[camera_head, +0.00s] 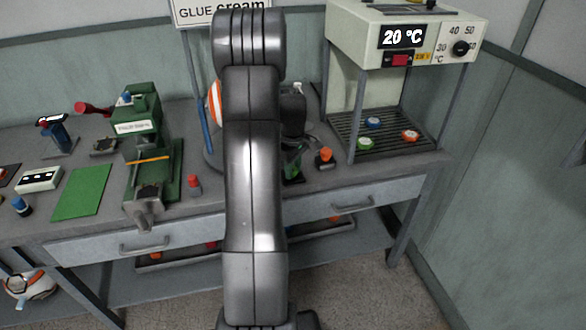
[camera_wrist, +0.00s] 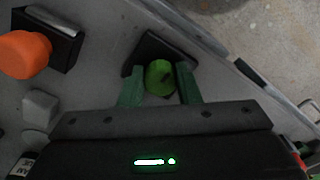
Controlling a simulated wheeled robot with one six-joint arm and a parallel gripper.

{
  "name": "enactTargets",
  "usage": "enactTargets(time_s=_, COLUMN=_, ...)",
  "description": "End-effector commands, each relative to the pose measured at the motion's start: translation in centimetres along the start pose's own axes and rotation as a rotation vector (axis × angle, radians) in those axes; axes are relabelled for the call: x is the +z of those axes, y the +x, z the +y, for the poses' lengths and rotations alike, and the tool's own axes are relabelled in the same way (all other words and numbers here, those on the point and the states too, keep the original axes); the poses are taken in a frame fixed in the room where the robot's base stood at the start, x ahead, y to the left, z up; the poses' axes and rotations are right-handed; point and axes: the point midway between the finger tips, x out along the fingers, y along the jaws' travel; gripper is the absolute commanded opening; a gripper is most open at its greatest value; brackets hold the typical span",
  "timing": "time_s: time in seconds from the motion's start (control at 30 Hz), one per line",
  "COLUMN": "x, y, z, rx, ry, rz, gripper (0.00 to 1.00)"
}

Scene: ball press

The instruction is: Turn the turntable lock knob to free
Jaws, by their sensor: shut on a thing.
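A green knob (camera_wrist: 160,78) on a dark base sits between the two green fingers of my gripper (camera_wrist: 158,80) in the wrist view. The fingers are closed on its sides. The knob has a notch or pointer mark near its middle, but I cannot read its setting. In the head view my gripper (camera_head: 293,165) is low over the bench, right of my arm, and the knob there is mostly hidden. The turntable (camera_head: 208,157) is largely behind my arm; an orange-and-white striped ball (camera_head: 213,103) shows beside the arm's left edge.
An orange knob on a dark base stands to the right in the head view (camera_head: 325,155); it also shows in the wrist view (camera_wrist: 24,54). An oven with a rack (camera_head: 398,130) is farther right. A green press (camera_head: 140,110) and red knob (camera_head: 194,183) are left. The bench's front edge is close.

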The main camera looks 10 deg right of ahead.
Motion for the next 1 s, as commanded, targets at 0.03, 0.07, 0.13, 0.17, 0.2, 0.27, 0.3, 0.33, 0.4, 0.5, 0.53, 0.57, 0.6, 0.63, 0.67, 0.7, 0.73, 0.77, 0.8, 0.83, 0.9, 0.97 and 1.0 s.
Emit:
enactTargets(time_s=0.03, x=-0.05, y=-0.09, z=0.06, rx=0.002, ry=-0.008, rz=0.002, gripper=0.07)
enactTargets(time_s=0.07, x=-0.05, y=-0.09, z=0.06, rx=0.002, ry=-0.012, rz=0.002, gripper=0.07)
enactTargets(time_s=0.13, x=-0.05, y=-0.1, z=0.07, rx=0.002, ry=-0.017, rz=0.002, gripper=0.07)
enactTargets(time_s=0.17, x=-0.05, y=-0.1, z=0.06, rx=0.002, ry=-0.019, rz=0.002, gripper=0.07)
enactTargets(time_s=0.2, x=-0.05, y=-0.1, z=0.06, rx=0.002, ry=-0.02, rz=0.002, gripper=0.07)
enactTargets(time_s=0.27, x=-0.05, y=-0.11, z=0.07, rx=0.002, ry=-0.021, rz=0.002, gripper=0.07)
enactTargets(time_s=0.3, x=-0.05, y=-0.11, z=0.07, rx=0.002, ry=-0.022, rz=0.002, gripper=0.07)
enactTargets(time_s=0.33, x=-0.05, y=-0.11, z=0.07, rx=0.002, ry=-0.021, rz=0.002, gripper=0.07)
enactTargets(time_s=0.4, x=-0.05, y=-0.11, z=0.07, rx=0.002, ry=-0.021, rz=0.002, gripper=0.07)
enactTargets(time_s=0.5, x=-0.06, y=-0.12, z=0.07, rx=0.002, ry=-0.021, rz=0.002, gripper=0.07)
enactTargets(time_s=0.53, x=-0.06, y=-0.12, z=0.07, rx=0.002, ry=-0.021, rz=0.002, gripper=0.32)
enactTargets(time_s=0.57, x=-0.06, y=-0.11, z=0.07, rx=0.002, ry=-0.021, rz=0.002, gripper=0.38)
enactTargets(time_s=0.6, x=-0.05, y=-0.11, z=0.07, rx=0.002, ry=-0.021, rz=0.002, gripper=0.46)
enactTargets(time_s=0.63, x=-0.05, y=-0.1, z=0.06, rx=0.002, ry=-0.021, rz=0.002, gripper=0.52)
enactTargets(time_s=0.67, x=-0.04, y=-0.09, z=0.06, rx=0.002, ry=-0.021, rz=0.002, gripper=0.52)
enactTargets(time_s=0.7, x=-0.04, y=-0.08, z=0.05, rx=0.002, ry=-0.021, rz=0.001, gripper=0.52)
enactTargets(time_s=0.73, x=-0.04, y=-0.08, z=0.05, rx=0.001, ry=-0.021, rz=0.001, gripper=0.52)
enactTargets(time_s=0.77, x=-0.03, y=-0.07, z=0.04, rx=0.001, ry=-0.021, rz=0.001, gripper=0.52)
enactTargets(time_s=0.8, x=-0.03, y=-0.06, z=0.04, rx=0.001, ry=-0.021, rz=0.001, gripper=0.52)
enactTargets(time_s=0.83, x=-0.03, y=-0.05, z=0.03, rx=0.001, ry=-0.021, rz=0.001, gripper=0.52)
enactTargets(time_s=0.9, x=-0.03, y=-0.08, z=0.03, rx=0.001, ry=-0.021, rz=0.001, gripper=0.52)
enactTargets(time_s=0.97, x=-0.03, y=-0.27, z=0.04, rx=0.001, ry=-0.021, rz=0.001, gripper=0.52)
enactTargets(time_s=1.0, x=-0.05, y=-0.55, z=0.06, rx=0.002, ry=-0.021, rz=0.002, gripper=0.52)
